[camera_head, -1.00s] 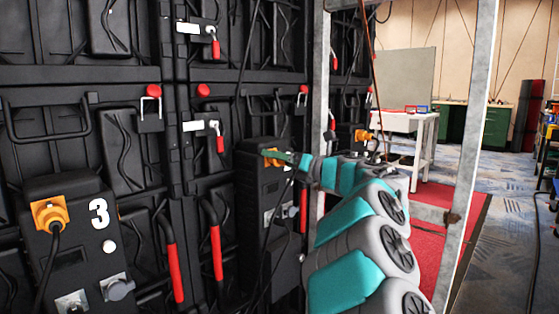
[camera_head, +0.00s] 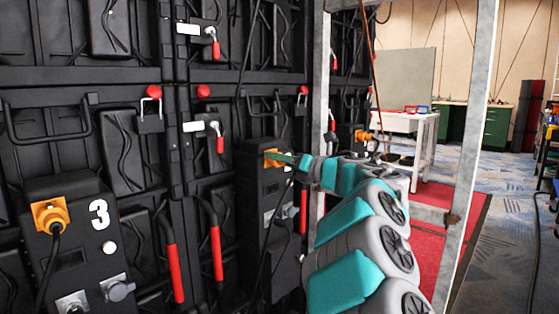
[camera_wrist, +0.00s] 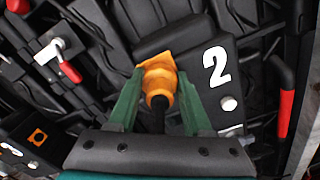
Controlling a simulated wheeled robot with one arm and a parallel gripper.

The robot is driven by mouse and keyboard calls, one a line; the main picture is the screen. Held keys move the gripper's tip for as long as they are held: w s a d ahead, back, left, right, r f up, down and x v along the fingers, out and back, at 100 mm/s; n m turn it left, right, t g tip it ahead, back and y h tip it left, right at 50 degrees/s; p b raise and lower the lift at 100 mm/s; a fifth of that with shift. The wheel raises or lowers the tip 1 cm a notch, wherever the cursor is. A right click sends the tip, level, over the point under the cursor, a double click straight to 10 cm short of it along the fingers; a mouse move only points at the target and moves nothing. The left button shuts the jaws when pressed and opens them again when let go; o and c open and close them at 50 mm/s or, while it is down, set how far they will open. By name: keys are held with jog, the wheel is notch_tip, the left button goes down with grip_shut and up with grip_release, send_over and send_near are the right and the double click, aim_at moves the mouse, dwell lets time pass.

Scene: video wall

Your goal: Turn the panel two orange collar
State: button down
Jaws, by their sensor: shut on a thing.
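The panel two orange collar (camera_wrist: 158,78) sits on a black box marked with a white 2 in the wrist view. It also shows small in the head view (camera_head: 272,156), partly hidden by my gripper. A black cable end comes out of the collar toward the camera. My gripper (camera_wrist: 156,88) has its two green fingers on either side of the collar, shut on it. In the head view my gripper (camera_head: 284,158) reaches the collar from the right.
A box marked 3 with its own orange collar (camera_head: 50,214) stands at the left. Another orange connector (camera_head: 362,136) is behind my arm. Red handles (camera_head: 215,240) and hanging cables are near. A metal post (camera_head: 318,80) stands close to my arm.

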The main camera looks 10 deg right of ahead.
jog(key=shift+r, duration=0.1)
jog(key=m+p, duration=0.4)
jog(key=p, duration=0.1)
jog(key=shift+r+m, duration=0.15)
jog(key=shift+m, duration=0.15)
jog(key=m+p, duration=0.2)
jog(key=shift+m+p, duration=0.4)
jog(key=shift+f+m+p, duration=0.25)
jog(key=shift+m+p, duration=0.35)
jog(key=shift+m, duration=0.1)
jog(key=shift+f, duration=0.1)
jog(key=shift+c, duration=1.6)
grip_release()
jog(key=shift+d, duration=0.1)
jog(key=v, duration=0.7)
jog(key=shift+s, duration=0.3)
